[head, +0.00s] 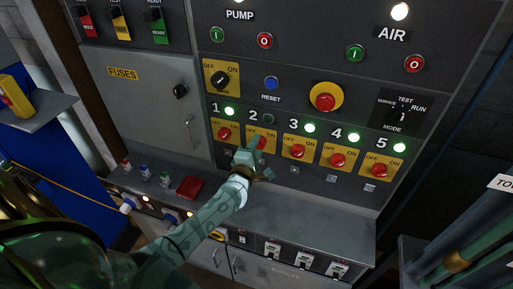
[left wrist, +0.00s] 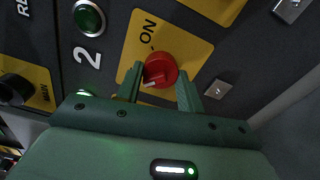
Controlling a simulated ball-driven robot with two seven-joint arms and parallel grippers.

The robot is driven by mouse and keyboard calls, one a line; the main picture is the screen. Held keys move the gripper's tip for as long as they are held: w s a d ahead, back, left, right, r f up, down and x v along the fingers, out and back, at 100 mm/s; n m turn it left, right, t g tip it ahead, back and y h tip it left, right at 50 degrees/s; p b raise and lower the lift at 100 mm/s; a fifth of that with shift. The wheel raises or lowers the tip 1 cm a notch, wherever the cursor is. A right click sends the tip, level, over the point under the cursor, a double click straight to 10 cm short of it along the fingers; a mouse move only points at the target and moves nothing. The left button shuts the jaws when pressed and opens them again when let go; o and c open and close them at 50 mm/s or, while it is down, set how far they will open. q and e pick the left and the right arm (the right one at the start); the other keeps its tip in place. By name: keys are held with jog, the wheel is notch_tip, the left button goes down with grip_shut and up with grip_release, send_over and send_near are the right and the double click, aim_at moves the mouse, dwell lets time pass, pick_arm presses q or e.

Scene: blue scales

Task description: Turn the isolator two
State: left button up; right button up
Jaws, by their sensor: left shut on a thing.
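Isolator two is a red round knob (left wrist: 160,68) on a yellow OFF/ON plate (left wrist: 188,42), below the label "2" (head: 252,115). In the left wrist view a white pointer mark shows on the knob, and the word ON is readable on the plate. My left gripper (left wrist: 158,82) is shut on this knob, one finger on each side. The lamp above two (head: 268,119) looks dark green and unlit. My right gripper is not in view.
Red isolator knobs one (head: 224,133), three (head: 297,151), four (head: 337,160) and five (head: 379,170) sit in the same row, with bright green lamps above. A red emergency button (head: 325,101) is above. A grey ledge (head: 305,222) runs below.

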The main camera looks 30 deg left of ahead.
pick_arm(q)
jog(key=shift+f, duration=0.1)
dwell(0.5)
jog(key=o, duration=1)
jog(key=shift+s, duration=0.1)
jog(key=v, duration=1.6)
jog(key=shift+s+d+p, duration=0.1)
jog(key=shift+d+p, duration=0.05)
jog(key=shift+p, duration=0.15)
